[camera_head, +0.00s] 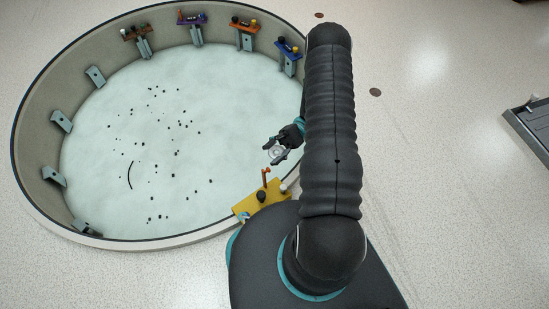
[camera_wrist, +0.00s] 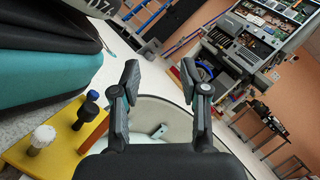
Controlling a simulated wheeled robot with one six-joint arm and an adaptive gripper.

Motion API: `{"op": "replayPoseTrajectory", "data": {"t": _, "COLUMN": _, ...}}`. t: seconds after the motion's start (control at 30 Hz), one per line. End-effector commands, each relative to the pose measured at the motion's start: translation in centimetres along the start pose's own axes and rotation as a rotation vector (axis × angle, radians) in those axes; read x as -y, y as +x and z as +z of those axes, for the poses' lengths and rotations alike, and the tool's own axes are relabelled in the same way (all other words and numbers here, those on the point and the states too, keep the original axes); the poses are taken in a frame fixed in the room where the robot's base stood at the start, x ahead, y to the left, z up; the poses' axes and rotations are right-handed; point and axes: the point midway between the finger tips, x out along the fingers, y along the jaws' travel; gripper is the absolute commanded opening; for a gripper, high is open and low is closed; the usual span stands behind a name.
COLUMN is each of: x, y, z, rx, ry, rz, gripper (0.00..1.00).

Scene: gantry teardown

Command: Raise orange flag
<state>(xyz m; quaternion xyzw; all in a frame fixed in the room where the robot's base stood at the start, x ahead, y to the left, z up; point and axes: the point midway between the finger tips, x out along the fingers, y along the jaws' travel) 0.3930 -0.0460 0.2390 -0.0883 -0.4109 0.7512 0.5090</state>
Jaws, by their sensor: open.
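A yellow panel (camera_head: 243,208) sits on the near rim of the round basin, and an upright orange piece, likely the orange flag (camera_head: 265,174), stands up from it. In the wrist view the yellow panel (camera_wrist: 60,128) is at the lower left. The orange flag (camera_wrist: 95,134) shows there as a slanted bar, partly hidden by my gripper's body. My gripper (camera_head: 276,150) is over the basin, just beyond the flag and apart from it. In the wrist view my gripper (camera_wrist: 160,80) is open with nothing between its fingers.
The panel also carries a black knob (camera_head: 261,196), a white knob (camera_head: 284,188) and a blue knob (camera_wrist: 92,95). Several coloured panels stand along the basin's far rim (camera_head: 100,34). Dark bits lie scattered on the basin floor. A grey tray-like object (camera_head: 533,122) is at right.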

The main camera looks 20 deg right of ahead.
Motion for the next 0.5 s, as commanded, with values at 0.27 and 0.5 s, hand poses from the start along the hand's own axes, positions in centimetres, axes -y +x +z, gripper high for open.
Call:
{"op": "replayPoseTrajectory", "data": {"t": 0.27, "x": 1.35, "y": 0.54, "z": 1.23, "rx": -0.001, "ry": 0.0, "rz": 0.0, "gripper": 0.45}}
{"op": "replayPoseTrajectory", "data": {"t": 0.5, "x": 1.4, "y": 0.56, "z": 1.27, "rx": -0.001, "ry": 0.0, "rz": 0.0, "gripper": 0.45}}
